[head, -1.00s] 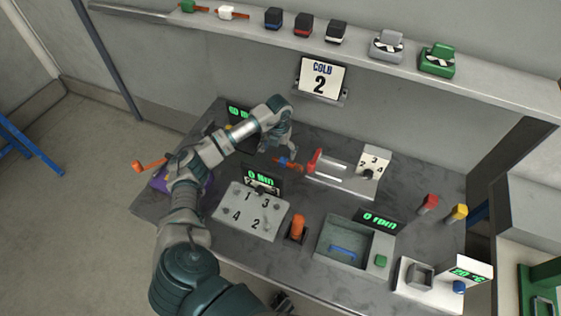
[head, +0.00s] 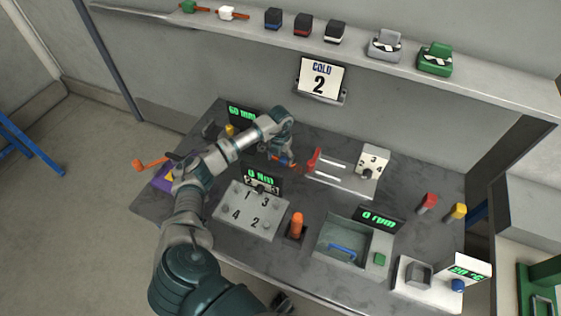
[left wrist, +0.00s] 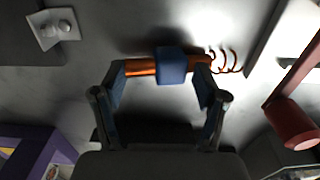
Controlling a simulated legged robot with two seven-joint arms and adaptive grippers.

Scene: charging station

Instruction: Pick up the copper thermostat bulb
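The copper thermostat bulb (left wrist: 141,68) lies on the dark bench, with a blue sleeve (left wrist: 172,66) around its middle and a thin copper coil at its right end. In the head view the bulb (head: 284,161) shows as a small blue and orange piece below my left gripper (head: 281,148). In the left wrist view my left gripper (left wrist: 162,72) is open, its two fingers well apart at either side of the blue sleeve. The fingertips overlap the copper ends in the picture; I cannot tell if they touch.
A red lever (head: 313,160) stands just right of the bulb, beside a white slotted panel (head: 340,176). A numbered panel (head: 250,212) and an orange handle (head: 297,225) are nearer. A purple box (head: 163,178) sits at the left edge. A shelf (head: 370,67) runs along the back.

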